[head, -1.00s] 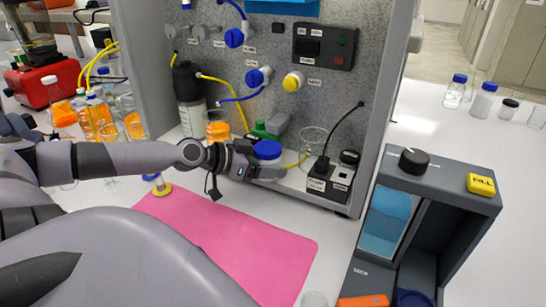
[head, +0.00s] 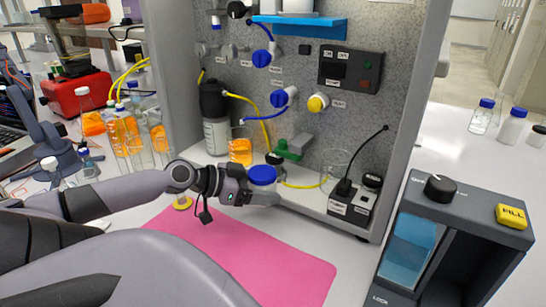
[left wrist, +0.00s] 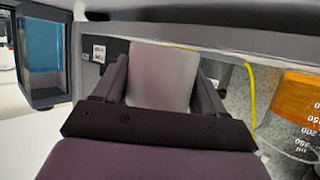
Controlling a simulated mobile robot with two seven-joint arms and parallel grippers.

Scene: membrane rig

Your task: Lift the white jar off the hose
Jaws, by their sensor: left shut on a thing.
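The white jar (head: 263,184) with a blue lid (head: 262,174) is between the fingers of my left gripper (head: 264,190), which is shut on it. The jar looks upright, at the front of the rig's base. In the left wrist view the pale jar body (left wrist: 160,77) fills the gap between the two dark fingers (left wrist: 162,85). The yellow hose (head: 305,186) lies on the rig base just right of the jar and leads toward a clear beaker. Its part behind the jar is hidden. I cannot tell the gap beneath the jar. My right gripper is not in view.
A clear beaker (head: 334,168) and a black switch box (head: 349,200) stand right of the hose. A flask of orange liquid (head: 240,152) stands behind left. A pink mat (head: 270,255) lies clear in front. A grey balance enclosure (head: 455,225) is at right.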

